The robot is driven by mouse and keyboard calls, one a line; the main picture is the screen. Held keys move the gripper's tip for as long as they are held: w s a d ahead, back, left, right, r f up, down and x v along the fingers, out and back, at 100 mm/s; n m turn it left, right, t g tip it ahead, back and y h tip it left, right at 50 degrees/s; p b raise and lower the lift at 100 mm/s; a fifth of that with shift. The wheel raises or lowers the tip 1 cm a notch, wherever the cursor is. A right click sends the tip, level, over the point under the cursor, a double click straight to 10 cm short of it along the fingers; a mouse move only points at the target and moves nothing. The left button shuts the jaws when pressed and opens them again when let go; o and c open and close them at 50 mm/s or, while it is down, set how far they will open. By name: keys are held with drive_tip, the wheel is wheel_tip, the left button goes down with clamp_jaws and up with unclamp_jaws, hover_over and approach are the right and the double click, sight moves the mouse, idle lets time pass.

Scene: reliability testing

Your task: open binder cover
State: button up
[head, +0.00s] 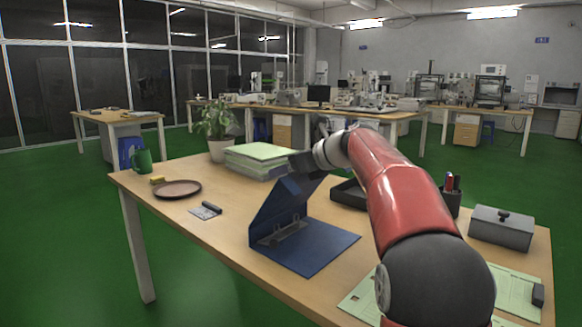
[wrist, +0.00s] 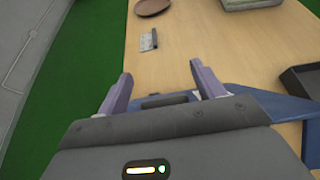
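A blue binder (head: 318,247) lies on the wooden table, with its metal ring clip (head: 283,232) showing inside. Its cover (head: 273,208) stands raised and tilted at the left, apart from the flat half. My gripper (head: 303,170) is at the cover's upper edge; the head view does not clearly show whether it touches. In the wrist view, the two fingers of my gripper (wrist: 160,76) are spread apart with no cover clearly pinched between them. Blue binder surface (wrist: 245,99) shows beside and behind the right finger. My gripper body hides much of the binder there.
A stack of green folders (head: 258,160), a plant (head: 216,125) and a black tray (head: 349,194) stand behind. A brown plate (head: 177,189) and a small label holder (head: 206,211) lie left. A pen cup (head: 451,200) and grey box (head: 501,228) stand right.

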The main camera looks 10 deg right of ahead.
drive_tip(key=shift+f, duration=0.2)
drive_tip(key=shift+d+r, duration=0.1)
drive_tip(key=shift+r, duration=0.3)
drive_tip(key=shift+s+d+r, duration=0.45)
drive_tip(key=shift+s+r, duration=0.2)
drive_tip(key=shift+r, duration=0.5)
drive_tip(key=shift+s+d+r, duration=0.5)
drive_tip(key=shift+s+r, duration=0.2)
drive_tip(key=shift+r, duration=0.5)
drive_tip(key=shift+s+d+r, duration=0.45)
drive_tip(key=shift+s+r, duration=0.2)
drive_tip(key=shift+r, duration=0.5)
drive_tip(key=v, duration=0.7)
drive_tip(key=shift+s+d, duration=0.25)
drive_tip(key=shift+r, duration=0.15)
